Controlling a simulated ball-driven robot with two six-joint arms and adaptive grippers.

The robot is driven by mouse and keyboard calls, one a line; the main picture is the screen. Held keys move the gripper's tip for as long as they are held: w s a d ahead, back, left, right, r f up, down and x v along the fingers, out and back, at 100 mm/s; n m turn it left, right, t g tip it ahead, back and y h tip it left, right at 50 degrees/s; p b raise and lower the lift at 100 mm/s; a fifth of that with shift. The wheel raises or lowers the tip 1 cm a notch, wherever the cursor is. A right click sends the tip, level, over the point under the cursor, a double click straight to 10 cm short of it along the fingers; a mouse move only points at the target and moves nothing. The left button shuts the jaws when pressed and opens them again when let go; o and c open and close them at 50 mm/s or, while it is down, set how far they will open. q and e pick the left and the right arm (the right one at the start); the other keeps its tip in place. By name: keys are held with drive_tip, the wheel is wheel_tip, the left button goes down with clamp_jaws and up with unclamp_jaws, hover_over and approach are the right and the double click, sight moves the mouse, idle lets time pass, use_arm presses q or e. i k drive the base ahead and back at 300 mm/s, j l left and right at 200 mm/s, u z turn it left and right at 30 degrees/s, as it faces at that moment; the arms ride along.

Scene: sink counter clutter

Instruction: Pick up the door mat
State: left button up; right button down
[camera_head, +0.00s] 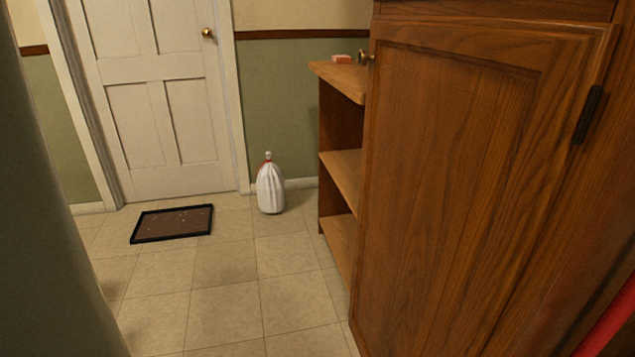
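The door mat (172,224) lies flat on the tiled floor in front of the white door. It is brown with a raised dark border and has small pale specks on it. Nothing covers it. Neither of my grippers is in view.
A closed white door (160,105) with a brass knob stands behind the mat. A tied white bag (270,187) stands on the floor right of it. A wooden cabinet (455,190) with open shelves (340,172) fills the right side. Tiled floor (225,305) before the mat is clear.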

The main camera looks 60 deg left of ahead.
sight(161, 229)
drive_tip(key=u, duration=2.8)
drive_tip(key=z, duration=3.5)
drive_tip(key=u, duration=3.5)
drive_tip(key=i+j+z, duration=0.15)
drive_tip(key=i, duration=0.35)
